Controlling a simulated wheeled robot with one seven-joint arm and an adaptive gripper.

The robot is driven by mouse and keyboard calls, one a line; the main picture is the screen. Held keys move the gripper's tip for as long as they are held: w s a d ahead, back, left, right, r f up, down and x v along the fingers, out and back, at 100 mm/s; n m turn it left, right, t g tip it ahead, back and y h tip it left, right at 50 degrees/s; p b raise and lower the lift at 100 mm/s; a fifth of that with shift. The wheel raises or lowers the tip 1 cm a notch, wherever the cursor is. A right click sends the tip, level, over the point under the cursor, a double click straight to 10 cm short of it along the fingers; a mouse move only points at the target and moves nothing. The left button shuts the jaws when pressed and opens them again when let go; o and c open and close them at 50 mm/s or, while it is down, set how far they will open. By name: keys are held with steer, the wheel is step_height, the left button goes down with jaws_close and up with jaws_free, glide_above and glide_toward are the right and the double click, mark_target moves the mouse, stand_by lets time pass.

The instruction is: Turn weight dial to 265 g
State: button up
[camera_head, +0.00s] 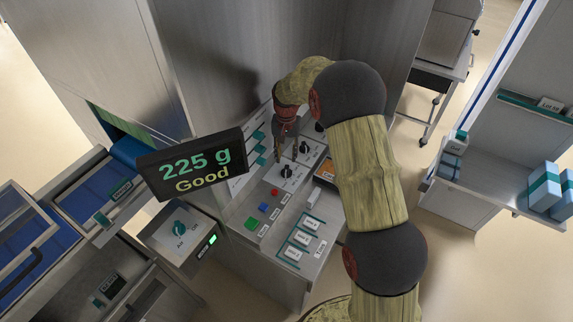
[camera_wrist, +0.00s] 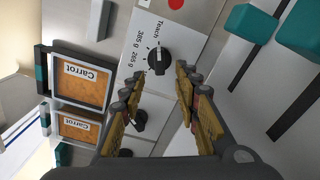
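The control panel (camera_head: 285,187) carries several black dials. In the wrist view, one black dial (camera_wrist: 159,61) sits on a white plate with printing that seems to read "385 g" and "265 g"; its exact setting is too small to read. The nearest dial in the head view (camera_head: 286,172) is just below my gripper (camera_head: 285,150). My gripper (camera_wrist: 158,84) is open, its two fingers apart and empty, with the marked dial ahead of the gap. A second black dial (camera_wrist: 139,121) shows beside the left finger. The display (camera_head: 193,165) reads "225 g Good".
A red button (camera_head: 274,192), a blue button (camera_head: 263,207) and a green button (camera_head: 251,224) lie on the panel near the dials. Carrot-labelled bins (camera_wrist: 82,84) are at the left in the wrist view. A tall steel wall (camera_head: 250,50) stands behind the panel.

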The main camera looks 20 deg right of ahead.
mark_target(286, 169)
step_height(286, 169, down, 7)
steer(key=shift+f+b, duration=0.1)
steer(key=shift+b, duration=0.65)
steer(key=shift+c, duration=0.6)
jaws_close()
